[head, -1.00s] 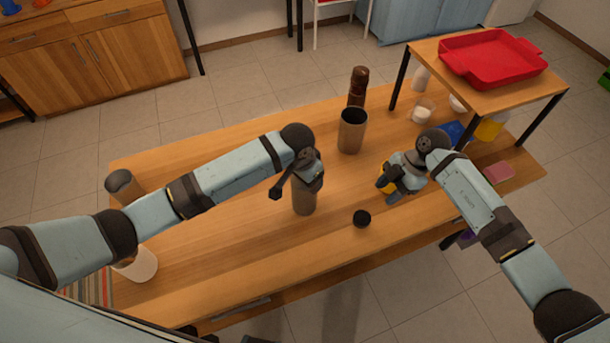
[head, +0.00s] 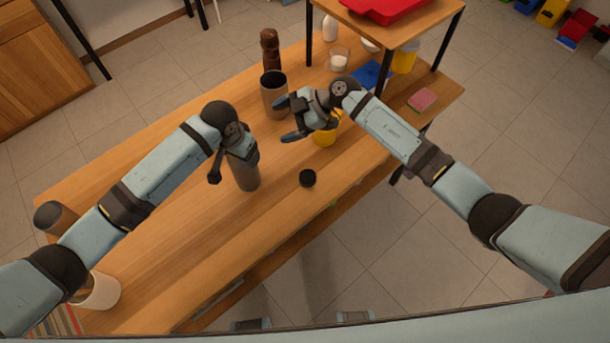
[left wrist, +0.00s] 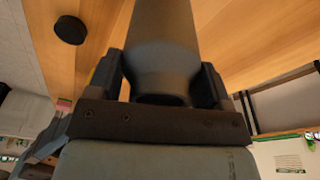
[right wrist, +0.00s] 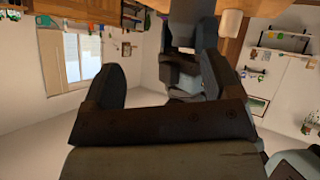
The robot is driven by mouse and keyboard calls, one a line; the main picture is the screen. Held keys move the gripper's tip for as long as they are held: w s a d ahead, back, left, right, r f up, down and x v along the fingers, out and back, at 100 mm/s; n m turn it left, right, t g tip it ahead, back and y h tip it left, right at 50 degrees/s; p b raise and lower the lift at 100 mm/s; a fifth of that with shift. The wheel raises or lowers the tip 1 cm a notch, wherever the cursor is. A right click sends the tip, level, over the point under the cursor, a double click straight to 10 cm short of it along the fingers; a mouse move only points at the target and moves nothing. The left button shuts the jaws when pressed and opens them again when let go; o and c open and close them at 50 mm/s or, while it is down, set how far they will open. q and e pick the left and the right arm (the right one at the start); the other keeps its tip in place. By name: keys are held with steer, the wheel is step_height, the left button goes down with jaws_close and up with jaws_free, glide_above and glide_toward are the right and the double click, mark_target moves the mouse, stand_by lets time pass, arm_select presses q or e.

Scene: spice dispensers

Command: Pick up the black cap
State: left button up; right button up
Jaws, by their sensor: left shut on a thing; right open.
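The black cap (head: 307,178) lies on the wooden table near its front edge, to the right of a grey-brown cylindrical dispenser (head: 246,174). The cap also shows at the upper left of the left wrist view (left wrist: 70,30). My left gripper (head: 232,165) is shut on the dispenser, which stands upright; the left wrist view shows its body (left wrist: 162,40) between the fingers. My right gripper (head: 287,119) is open and empty above the table, beyond the cap, with its fingers pointing left. In the right wrist view nothing is held between its fingers (right wrist: 160,70).
An open grey-brown container (head: 274,97) and a brown bottle (head: 269,52) stand behind. A raised wooden shelf (head: 420,35) is at the back right. The table around the cap is clear.

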steer(key=w+a+r+m+t+y, duration=0.35)
steer(key=w+r+m+t, duration=0.35)
steer(key=r+m+t, duration=0.25)
steer(key=w+d+m+t+h, duration=0.5)
steer(key=d+m+t+h, duration=0.3)
steer(key=m, duration=0.8)
steer(key=m+g+h, duration=0.7)
steer(key=m+g, duration=0.6)
steer(key=g, duration=0.4)
glide_above(308, 176)
step_height(308, 176, down, 15)
steer(key=shift+n, duration=0.25)
step_height(308, 176, down, 12)
steer(key=c, duration=1)
